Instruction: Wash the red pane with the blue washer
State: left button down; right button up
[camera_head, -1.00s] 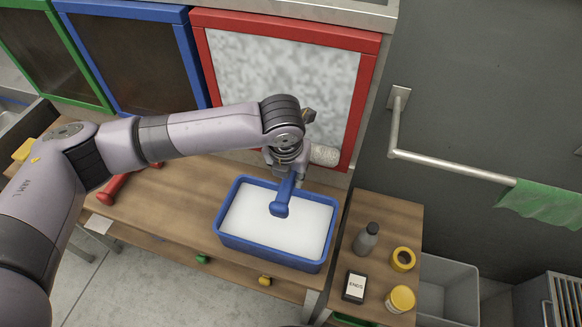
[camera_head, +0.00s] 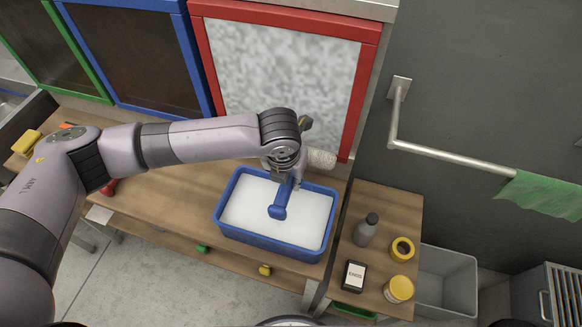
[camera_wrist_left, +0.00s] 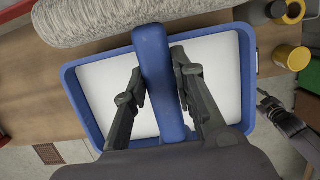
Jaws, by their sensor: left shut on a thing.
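The red pane (camera_head: 285,78) stands upright behind the bench; its red frame holds a whitish, mottled surface. The blue washer has a blue handle (camera_head: 279,200) and a pale fluffy roller (camera_head: 321,159), which shows large at the top of the left wrist view (camera_wrist_left: 130,15). My left gripper (camera_wrist_left: 160,88) is shut on the blue handle, above a blue tub (camera_head: 226,236) of white liquid. The roller is beyond the tub's far rim, near the lower edge of the red pane; I cannot tell whether they touch.
A blue-framed pane (camera_head: 136,55) and a green-framed pane (camera_head: 55,50) stand left of the red one. A grey bottle (camera_head: 366,232), yellow tape roll (camera_head: 401,250), black box (camera_head: 354,276) and yellow jar (camera_head: 398,289) stand on the right. A rail (camera_head: 450,160) holds a green cloth (camera_head: 545,200).

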aim_at(281, 198)
pick_arm(q)
jog(key=s+p, duration=0.1)
jog(key=s, duration=0.1)
jog(key=s+a+p, duration=0.1)
jog(key=s, duration=0.1)
jog(key=shift+s+a+r+p, duration=0.15)
jog(key=shift+a+r+p, duration=0.05)
jog(key=shift+p, duration=0.1)
jog(key=shift+s+a+f, duration=0.15)
jog(key=shift+s+a, duration=0.05)
jog(key=shift+s, duration=0.35)
